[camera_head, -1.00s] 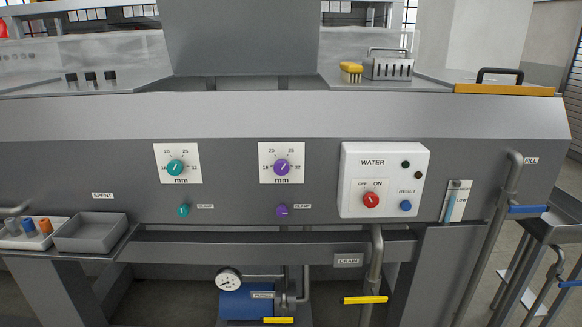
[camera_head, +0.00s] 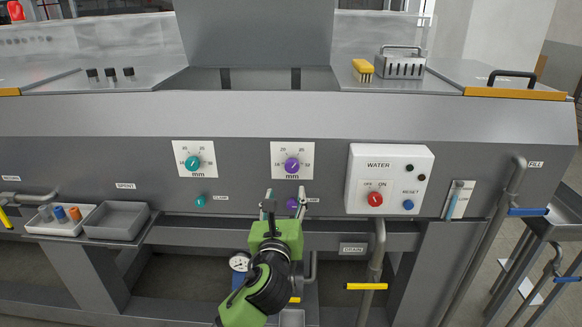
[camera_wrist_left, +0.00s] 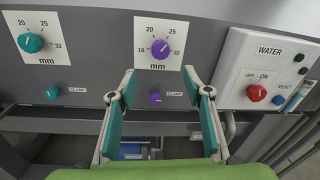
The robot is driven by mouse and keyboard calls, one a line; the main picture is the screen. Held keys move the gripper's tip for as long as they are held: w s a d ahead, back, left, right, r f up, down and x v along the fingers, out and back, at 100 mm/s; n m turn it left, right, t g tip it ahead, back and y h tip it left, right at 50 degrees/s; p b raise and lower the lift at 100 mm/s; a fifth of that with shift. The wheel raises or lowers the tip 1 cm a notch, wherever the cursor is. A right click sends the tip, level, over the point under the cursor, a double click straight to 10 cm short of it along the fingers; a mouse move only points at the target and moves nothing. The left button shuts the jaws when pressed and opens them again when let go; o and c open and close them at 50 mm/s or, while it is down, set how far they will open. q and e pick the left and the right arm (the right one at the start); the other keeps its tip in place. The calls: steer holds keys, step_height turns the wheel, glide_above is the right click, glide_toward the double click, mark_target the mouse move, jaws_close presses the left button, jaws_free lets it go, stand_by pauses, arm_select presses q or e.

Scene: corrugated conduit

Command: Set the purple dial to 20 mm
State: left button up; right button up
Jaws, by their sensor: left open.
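The purple dial (camera_head: 292,165) sits on a white scale plate (camera_head: 278,148) marked in mm on the grey front panel. In the left wrist view the purple dial (camera_wrist_left: 162,48) shows numbers 16, 20, 25 and 32 around it. Its white mark tilts up and right, roughly toward 25. My left gripper (camera_head: 285,194) is open and empty, in front of the panel and lower than the dial. Its two fingers (camera_wrist_left: 162,93) spread either side of the small purple clamp knob (camera_wrist_left: 155,97) in the wrist view, without visible contact. My right gripper is not in view.
A teal dial (camera_head: 193,163) with its own plate and a teal clamp knob (camera_head: 200,201) are to the left. The white WATER box (camera_head: 390,178) with red and blue knobs juts out at right. A drain pipe (camera_head: 378,255) runs below it.

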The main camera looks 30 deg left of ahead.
mark_target(292, 168)
arm_select(q)
steer(key=p+x, duration=0.2)
steer(key=x, duration=1.1)
steer(key=shift+w+f, duration=0.1)
steer(key=shift+w, duration=0.05)
steer(key=c, duration=1.1)
